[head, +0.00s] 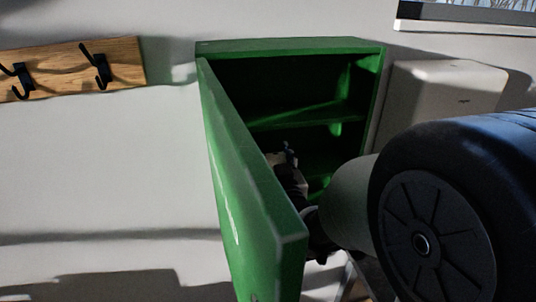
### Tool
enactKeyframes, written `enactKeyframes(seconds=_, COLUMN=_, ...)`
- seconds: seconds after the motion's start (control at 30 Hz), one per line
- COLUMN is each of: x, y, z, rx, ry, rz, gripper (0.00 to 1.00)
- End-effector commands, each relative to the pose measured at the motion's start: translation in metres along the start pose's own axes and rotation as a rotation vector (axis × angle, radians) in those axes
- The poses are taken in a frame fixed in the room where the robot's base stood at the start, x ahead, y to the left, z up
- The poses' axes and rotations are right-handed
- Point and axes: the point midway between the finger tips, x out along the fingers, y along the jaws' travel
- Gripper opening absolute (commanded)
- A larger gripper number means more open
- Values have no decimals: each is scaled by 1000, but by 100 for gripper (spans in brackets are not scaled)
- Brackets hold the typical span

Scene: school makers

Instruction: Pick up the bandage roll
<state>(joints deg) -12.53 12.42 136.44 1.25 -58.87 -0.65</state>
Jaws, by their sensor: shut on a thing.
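My gripper (285,157) reaches into the open green cabinet (290,46), behind the edge of its open door (240,170). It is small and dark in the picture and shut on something. A pale beige patch shows at the gripper, too dim and small to tell for sure whether it is the bandage roll. No other bandage roll can be made out on the dark shelves. My arm and the door hide the lower part of the cabinet.
The door stands open toward me, close to the left of my arm. A cabinet shelf (300,117) lies just above the gripper. A white dispenser (440,95) hangs to the right, and a wooden rack with black hooks (75,67) to the left.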

Motion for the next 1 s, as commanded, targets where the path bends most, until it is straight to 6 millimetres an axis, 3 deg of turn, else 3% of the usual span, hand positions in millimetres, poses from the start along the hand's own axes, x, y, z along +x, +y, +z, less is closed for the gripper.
enactKeyframes(seconds=0.13, x=0, y=0, z=0, rx=0, ry=0, rz=0, gripper=45)
enactKeyframes(seconds=0.53, x=-3, y=0, z=-9, rx=0, ry=4, rz=0, gripper=44)
enactKeyframes(seconds=0.67, x=-4, y=0, z=-27, rx=0, ry=6, rz=0, gripper=44)
enactKeyframes(seconds=0.9, x=-4, y=0, z=-78, rx=0, ry=7, rz=0, gripper=44)
enactKeyframes(seconds=1.0, x=-26, y=0, z=-71, rx=0, ry=1, rz=0, gripper=44)
